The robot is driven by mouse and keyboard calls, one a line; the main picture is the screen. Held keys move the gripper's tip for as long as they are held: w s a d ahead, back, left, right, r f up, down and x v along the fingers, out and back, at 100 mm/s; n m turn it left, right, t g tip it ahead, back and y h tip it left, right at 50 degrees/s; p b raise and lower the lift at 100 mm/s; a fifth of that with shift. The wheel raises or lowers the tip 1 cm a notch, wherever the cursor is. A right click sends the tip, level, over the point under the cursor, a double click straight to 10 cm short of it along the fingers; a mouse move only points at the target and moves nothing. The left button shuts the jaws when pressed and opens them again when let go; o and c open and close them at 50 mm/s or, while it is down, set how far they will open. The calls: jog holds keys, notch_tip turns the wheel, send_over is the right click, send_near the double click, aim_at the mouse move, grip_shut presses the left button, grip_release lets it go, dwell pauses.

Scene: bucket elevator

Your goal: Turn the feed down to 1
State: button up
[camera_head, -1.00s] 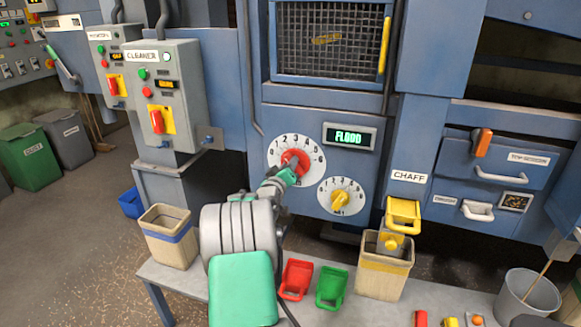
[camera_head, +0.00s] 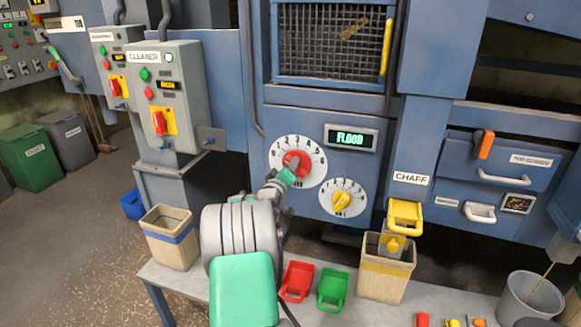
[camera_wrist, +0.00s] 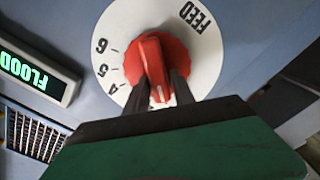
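The red feed knob (camera_head: 296,162) sits on a white numbered dial (camera_head: 313,152) on the blue machine front. In the wrist view the knob (camera_wrist: 150,58) is close up, with FEED and the numbers 4, 5 and 6 readable on its dial (camera_wrist: 202,60). My gripper (camera_head: 290,172) is at the knob. In the wrist view its dark fingers (camera_wrist: 166,88) lie on either side of the knob's raised grip and appear closed on it. The fingers hide part of the dial, so the exact setting is hard to read. A display (camera_head: 350,138) reads FLOOD in green.
A smaller dial with a yellow knob (camera_head: 341,203) is just below right. A mesh window (camera_head: 328,42) is above. A bench (camera_head: 190,283) in front carries bins (camera_head: 170,240), a red scoop (camera_head: 297,281) and a green scoop (camera_head: 333,288). The CHAFF spout (camera_head: 404,214) is right.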

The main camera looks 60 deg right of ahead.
jog(key=shift+o, duration=1.4)
jog(key=s+a, duration=0.1)
jog(key=a, duration=0.6)
jog(key=shift+s+a, duration=0.15)
jog(key=shift+a, duration=0.2)
